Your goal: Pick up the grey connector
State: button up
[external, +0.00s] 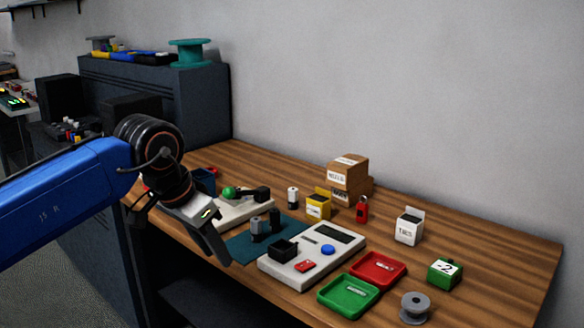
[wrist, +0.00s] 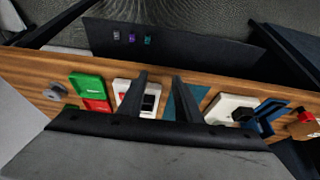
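In the wrist view, three small pieces lie in a row on a dark shelf or panel (wrist: 190,45) beyond the tabletop edge. The leftmost is a small grey piece (wrist: 116,36), which looks like the grey connector. A purple piece (wrist: 131,38) and a teal piece (wrist: 148,41) are to its right. I cannot make out these pieces in the external view. My gripper (wrist: 160,80) has its two fingers apart with nothing between them. In the external view my gripper (external: 222,255) points down near the table's front edge, left of the teal mat (external: 240,247). It is apart from the small pieces.
The wooden table (external: 480,245) holds a white device (external: 275,268), a green tray (external: 337,308), a red tray (external: 392,281), a grey spool (external: 415,305) and small boxes. Bare tabletop shows at the right.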

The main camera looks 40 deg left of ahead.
notch_tip(320, 180, up, 15)
jog(key=n+g, duration=0.5)
jog(key=n, duration=1.6)
send_over(256, 219)
notch_tip(256, 219, down, 23)
jog(key=shift+r, duration=0.15)
grip_shut()
